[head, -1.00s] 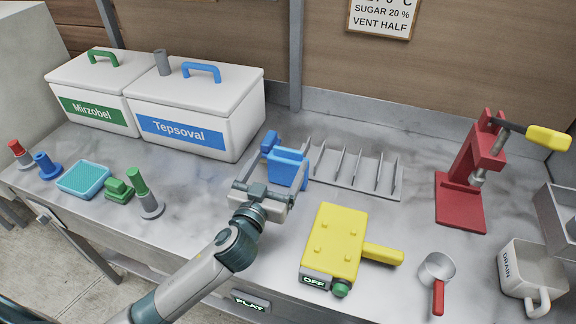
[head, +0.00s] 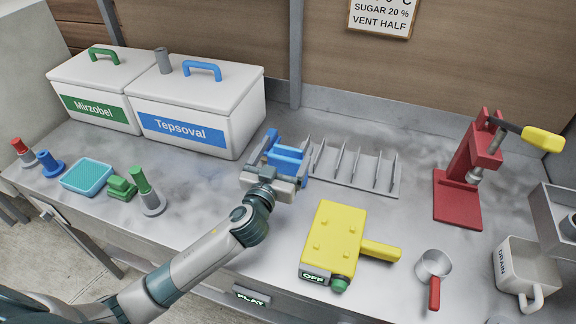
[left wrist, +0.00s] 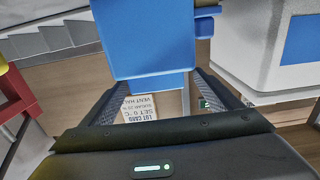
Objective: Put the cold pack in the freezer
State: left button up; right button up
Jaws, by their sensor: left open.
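A blue block-shaped object (head: 289,153) with a smaller blue part at its upper left stands left of the grey rack; it may be the cold pack, but I cannot tell for sure. My left gripper (head: 281,161) is open, with its fingers close around the object's near side and hiding its lower part. In the left wrist view the blue object (left wrist: 150,40) fills the upper middle, ahead of the spread fingers (left wrist: 160,92). No appliance labelled freezer shows; two lidded white boxes stand behind, Mirzobel (head: 70,75) and Tepsoval (head: 233,110). My right gripper does not show.
A grey slotted rack (head: 350,184) stands right of the blue object. A yellow device (head: 333,240) marked OFF sits in front. A red press (head: 460,200), a scoop (head: 434,265) and a DRAIN mug (head: 527,285) are right.

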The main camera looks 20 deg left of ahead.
pick_arm(q)
jog(key=w, duration=0.1)
jog(key=w+p, duration=0.1)
jog(key=w, duration=0.2)
jog(key=shift+w+d+r+p, duration=0.2)
jog(key=shift+d+r+p, duration=0.1)
jog(key=shift+p, duration=0.1)
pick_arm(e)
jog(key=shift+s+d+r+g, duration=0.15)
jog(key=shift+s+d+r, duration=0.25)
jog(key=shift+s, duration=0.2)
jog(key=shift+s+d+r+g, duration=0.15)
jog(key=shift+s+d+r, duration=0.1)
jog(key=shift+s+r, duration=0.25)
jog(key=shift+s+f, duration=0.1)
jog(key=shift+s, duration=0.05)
pick_arm(q)
jog(key=c, duration=2)
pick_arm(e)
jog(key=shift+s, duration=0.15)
pick_arm(q)
jog(key=shift+r, duration=0.15)
